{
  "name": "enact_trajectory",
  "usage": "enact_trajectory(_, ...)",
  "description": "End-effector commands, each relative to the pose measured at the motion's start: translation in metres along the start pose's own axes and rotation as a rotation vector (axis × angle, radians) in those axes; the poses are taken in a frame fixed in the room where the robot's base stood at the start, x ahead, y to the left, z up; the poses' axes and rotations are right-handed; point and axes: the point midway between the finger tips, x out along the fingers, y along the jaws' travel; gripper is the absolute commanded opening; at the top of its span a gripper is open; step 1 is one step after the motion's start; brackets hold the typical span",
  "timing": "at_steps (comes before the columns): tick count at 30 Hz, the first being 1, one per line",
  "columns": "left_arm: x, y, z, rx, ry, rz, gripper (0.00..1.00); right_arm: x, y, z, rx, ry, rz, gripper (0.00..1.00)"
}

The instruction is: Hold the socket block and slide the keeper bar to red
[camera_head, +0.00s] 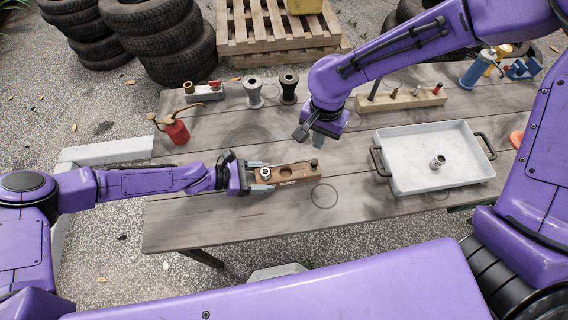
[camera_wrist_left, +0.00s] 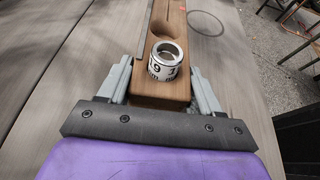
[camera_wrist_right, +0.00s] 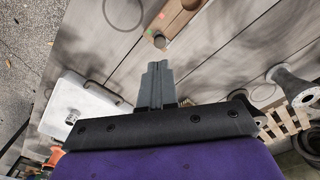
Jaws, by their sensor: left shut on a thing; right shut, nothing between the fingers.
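The socket block (camera_head: 290,178) is a brown wooden block lying on the table in front of me. A white ring with dark numerals (camera_wrist_left: 165,62) stands on it near its left end. My left gripper (camera_head: 262,181) is shut on that left end, one finger along each side. A dark round knob (camera_head: 314,163) sits at the block's right end; in the right wrist view the knob (camera_wrist_right: 160,41) is near small red and green marks. My right gripper (camera_head: 308,136) is shut and empty, above the table behind the block's right end.
A grey tray (camera_head: 400,181) with a metal ring stands to the right. A red oil can (camera_head: 175,129) stands at the left. Two flanged spools (camera_head: 253,92) and a wooden rack with pegs (camera_head: 405,103) stand along the back. The table in front of the block is clear.

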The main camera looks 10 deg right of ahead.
Motion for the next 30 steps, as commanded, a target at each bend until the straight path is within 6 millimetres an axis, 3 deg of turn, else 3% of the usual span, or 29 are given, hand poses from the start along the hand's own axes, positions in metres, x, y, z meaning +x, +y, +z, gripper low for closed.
enact_trajectory(4,0.000,0.000,0.000,0.000,0.001,0.000,0.25,0.001,0.003,-0.012,0.063,-0.059,-0.001,0.00)
enact_trajectory(7,0.000,0.000,0.000,0.000,0.000,0.000,0.25,0.005,0.015,-0.038,0.205,-0.217,-0.009,0.00)
enact_trajectory(12,0.000,0.000,0.000,0.000,0.000,0.000,0.25,0.018,0.052,-0.088,0.447,-0.568,-0.100,0.00)
enact_trajectory(16,0.000,0.000,0.000,0.000,0.000,0.000,0.25,0.025,0.079,-0.115,0.551,-0.737,-0.203,0.00)
enact_trajectory(20,0.000,0.000,0.000,-0.001,0.001,0.000,0.25,0.027,0.091,-0.125,0.585,-0.795,-0.255,0.00)
enact_trajectory(30,0.000,0.000,0.000,-0.001,0.001,0.000,0.25,0.029,0.090,-0.123,0.586,-0.798,-0.256,0.00)
